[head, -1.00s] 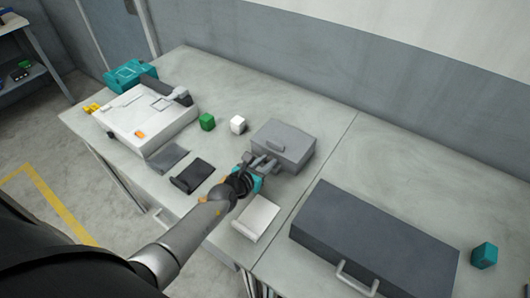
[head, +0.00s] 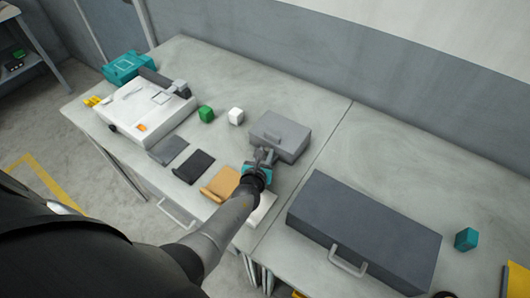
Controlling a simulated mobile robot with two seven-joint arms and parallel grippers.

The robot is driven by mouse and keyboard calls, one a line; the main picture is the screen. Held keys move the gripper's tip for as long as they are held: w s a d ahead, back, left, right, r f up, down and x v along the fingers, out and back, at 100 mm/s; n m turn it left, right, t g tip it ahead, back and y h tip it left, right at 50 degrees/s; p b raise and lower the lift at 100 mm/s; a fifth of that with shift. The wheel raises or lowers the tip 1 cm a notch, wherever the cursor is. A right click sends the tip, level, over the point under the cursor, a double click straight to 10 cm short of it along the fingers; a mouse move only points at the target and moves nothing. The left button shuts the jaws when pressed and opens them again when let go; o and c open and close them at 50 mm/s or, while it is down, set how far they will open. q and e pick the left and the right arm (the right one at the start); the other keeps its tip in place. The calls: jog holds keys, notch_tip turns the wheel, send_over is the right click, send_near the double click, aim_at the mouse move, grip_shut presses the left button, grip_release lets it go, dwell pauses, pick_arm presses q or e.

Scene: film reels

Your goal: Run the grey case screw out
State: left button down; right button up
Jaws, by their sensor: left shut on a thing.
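A grey case (head: 283,132) with a handle on its lid stands on the table, lid down. My left gripper (head: 264,156) is at the case's near left side, shut, with its fingers against the front face. The case screw is not visible; the fingers and wrist hide that spot, so I cannot tell how far out it is. My right gripper is not in view.
Left of the arm lie grey (head: 168,150), black (head: 194,167) and orange (head: 221,184) holders; a white one (head: 263,208) is partly behind my wrist. A large dark case (head: 365,232) is at right.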

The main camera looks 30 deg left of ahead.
pick_arm(q)
jog(key=c, duration=0.7)
grip_release()
